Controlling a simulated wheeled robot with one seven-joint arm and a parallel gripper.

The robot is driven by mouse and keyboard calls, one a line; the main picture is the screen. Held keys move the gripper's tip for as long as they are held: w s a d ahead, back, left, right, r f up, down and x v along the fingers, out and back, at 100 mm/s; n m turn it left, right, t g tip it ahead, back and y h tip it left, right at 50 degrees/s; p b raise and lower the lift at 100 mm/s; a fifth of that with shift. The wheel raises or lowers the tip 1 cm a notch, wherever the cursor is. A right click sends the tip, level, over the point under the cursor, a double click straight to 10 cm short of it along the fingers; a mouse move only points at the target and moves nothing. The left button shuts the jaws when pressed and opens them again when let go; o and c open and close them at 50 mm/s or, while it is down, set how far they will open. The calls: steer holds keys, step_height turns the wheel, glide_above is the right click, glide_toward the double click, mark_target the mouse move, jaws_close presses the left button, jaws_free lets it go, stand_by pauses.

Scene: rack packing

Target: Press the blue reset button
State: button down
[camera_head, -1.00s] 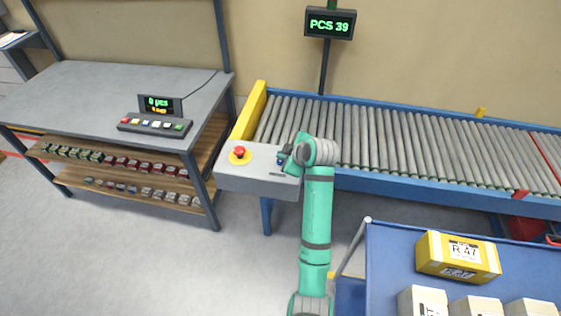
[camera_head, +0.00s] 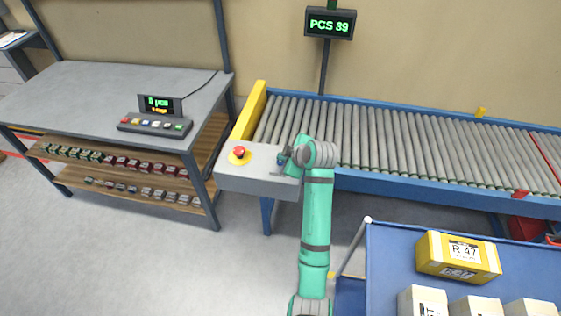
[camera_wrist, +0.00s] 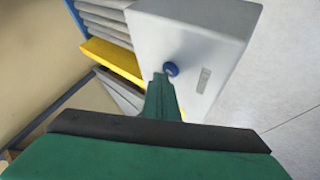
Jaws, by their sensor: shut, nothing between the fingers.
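The blue button (camera_wrist: 171,69) is a round knob on the top of a grey control box (camera_head: 255,178) at the left end of the roller conveyor. My gripper (camera_wrist: 161,78) is shut and empty, with its tips right beside the button in the wrist view. I cannot tell whether the tips touch the button or are just above it. In the head view my gripper is over the right part of the box, and the button there is mostly hidden by my wrist and fingers.
A red mushroom button (camera_head: 239,152) on a yellow base sits on the left part of the same box. The roller conveyor (camera_head: 400,140) runs behind. A table with a panel of coloured buttons (camera_head: 155,125) stands left. A blue cart (camera_head: 390,265) with boxes is at the lower right.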

mark_target(282, 163)
steer(key=shift+f, duration=0.4)
stand_by(0.4)
steer(key=shift+r, duration=0.85)
steer(key=shift+r, duration=2.5)
